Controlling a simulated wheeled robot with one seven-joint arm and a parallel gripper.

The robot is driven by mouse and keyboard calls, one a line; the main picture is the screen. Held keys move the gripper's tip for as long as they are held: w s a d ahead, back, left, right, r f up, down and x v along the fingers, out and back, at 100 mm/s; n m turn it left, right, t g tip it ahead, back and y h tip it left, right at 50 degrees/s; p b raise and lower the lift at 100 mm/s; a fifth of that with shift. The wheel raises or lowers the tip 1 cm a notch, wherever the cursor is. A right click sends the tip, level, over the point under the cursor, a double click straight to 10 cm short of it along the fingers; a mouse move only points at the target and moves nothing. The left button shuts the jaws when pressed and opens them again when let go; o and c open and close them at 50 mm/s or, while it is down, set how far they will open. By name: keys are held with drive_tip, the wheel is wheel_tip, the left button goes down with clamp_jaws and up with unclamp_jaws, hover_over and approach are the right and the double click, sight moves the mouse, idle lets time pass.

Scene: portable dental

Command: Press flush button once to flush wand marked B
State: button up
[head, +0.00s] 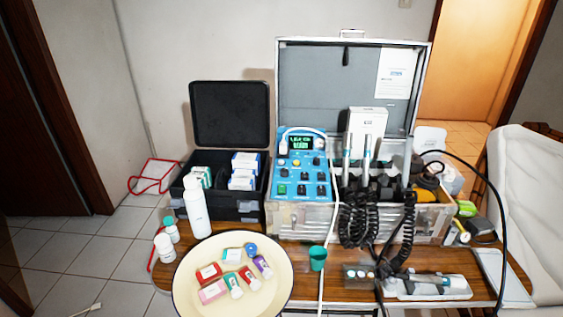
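A blue control panel (305,202) stands upright at the left end of an open silver case (305,219). It has a lit green display (303,143), several small buttons and knobs, and a green button at its lower left (282,189). The labels are too small to read, so I cannot tell which is the flush button. Wands with pale handles (367,150) stand in a dark holder right of the panel, with black coiled cords hanging in front. I cannot make out a B mark on any. My gripper is not in view.
A cream basin (185,290) with several small coloured items, a white bottle (196,208) and a green cup (318,258) stand on the wooden table. A white cable crosses the panel's top and hangs along its right side. A black box (231,115) stands left of the panel.

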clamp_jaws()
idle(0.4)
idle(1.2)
